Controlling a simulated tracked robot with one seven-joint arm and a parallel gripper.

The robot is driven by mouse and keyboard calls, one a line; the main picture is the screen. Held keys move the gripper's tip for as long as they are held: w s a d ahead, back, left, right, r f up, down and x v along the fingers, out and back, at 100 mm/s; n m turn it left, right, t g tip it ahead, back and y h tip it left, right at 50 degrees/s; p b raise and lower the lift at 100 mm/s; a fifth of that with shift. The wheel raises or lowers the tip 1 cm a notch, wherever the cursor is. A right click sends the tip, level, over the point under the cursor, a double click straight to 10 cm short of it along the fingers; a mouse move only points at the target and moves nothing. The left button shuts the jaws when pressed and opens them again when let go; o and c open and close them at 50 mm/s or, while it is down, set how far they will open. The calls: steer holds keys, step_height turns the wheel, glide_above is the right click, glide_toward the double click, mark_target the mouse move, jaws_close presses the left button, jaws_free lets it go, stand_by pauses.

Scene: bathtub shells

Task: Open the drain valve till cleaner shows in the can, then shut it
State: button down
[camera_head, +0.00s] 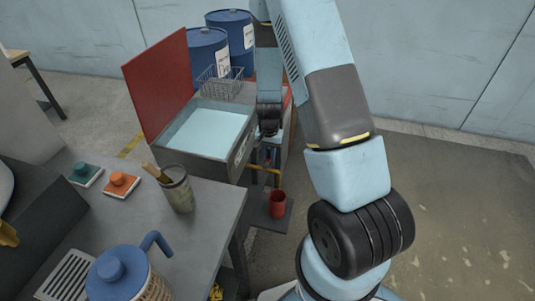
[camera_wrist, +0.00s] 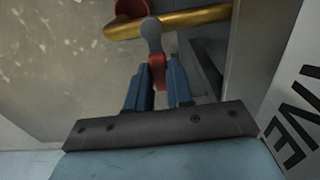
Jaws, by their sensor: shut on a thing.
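The tank (camera_head: 197,151) holds pale blue cleaner (camera_head: 210,128), and its red lid stands open. A yellow drain pipe (camera_head: 263,169) comes off its front side; it also shows in the wrist view (camera_wrist: 190,18). My gripper (camera_wrist: 158,80) is shut on the red part of the drain valve (camera_wrist: 158,72), between its two blue fingers. A grey rounded lever end (camera_wrist: 152,36) reaches past the fingers over the pipe. A red can (camera_head: 277,206) stands upright below the pipe; part of it shows in the wrist view (camera_wrist: 132,8). I cannot tell whether cleaner is in it.
A grey workbench (camera_head: 212,205) is at the front left, with a blue-lidded jug (camera_head: 117,272), a cup of tools (camera_head: 177,190) and two small brushes or blocks. Blue drums (camera_head: 208,50) and a wire basket (camera_head: 220,84) are behind the tank. The floor at right is clear.

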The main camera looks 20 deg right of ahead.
steer(key=shift+w+a, duration=0.1)
steer(key=shift+a, duration=0.05)
steer(key=shift+m, duration=0.3)
steer(key=m, duration=0.1)
steer(key=s+m, duration=0.1)
steer(key=shift+d+m, duration=0.3)
steer(key=shift+d, duration=0.1)
steer(key=shift+s+d+m, duration=0.15)
steer(key=shift+s+m, duration=0.05)
steer(key=shift+m, duration=0.5)
steer(key=shift+s+d+m, duration=0.1)
steer(key=shift+s+m, duration=0.05)
steer(key=shift+m, duration=0.55)
steer(key=c, duration=1.2)
jaws_free()
steer(key=shift+c, duration=0.2)
steer(key=shift+o, duration=1.2)
steer(key=shift+s+d, duration=0.1)
steer(key=shift+d, duration=0.05)
